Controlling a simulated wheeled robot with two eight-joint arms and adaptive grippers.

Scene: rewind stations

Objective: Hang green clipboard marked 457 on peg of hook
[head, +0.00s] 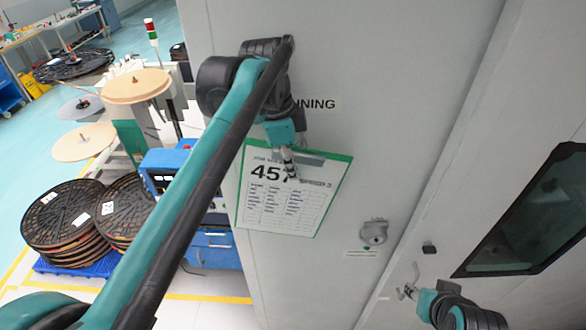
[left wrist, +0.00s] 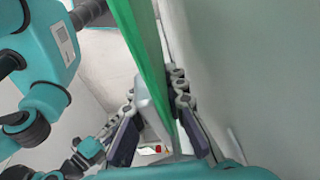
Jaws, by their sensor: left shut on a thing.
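The green clipboard (head: 328,208) carries a white sheet marked 457 and faces me, slightly tilted, in front of the grey cabinet wall. My left gripper (head: 289,165) is shut on its top edge at the metal clip. In the left wrist view the clipboard (left wrist: 143,40) shows edge-on as a green strip between the fingers of the left gripper (left wrist: 155,88). I cannot make out a hook peg; the arm and clipboard cover part of the wall. My right gripper (head: 408,282) is at the lower right, empty, its fingers looking spread.
A sign ending in "NNING" (head: 316,104) is on the wall above the clipboard. A small metal fitting (head: 373,232) with a label below sits to the right. A dark window (head: 530,215) is farther right. Stacked reels (head: 62,215) and a blue machine (head: 165,170) stand at left.

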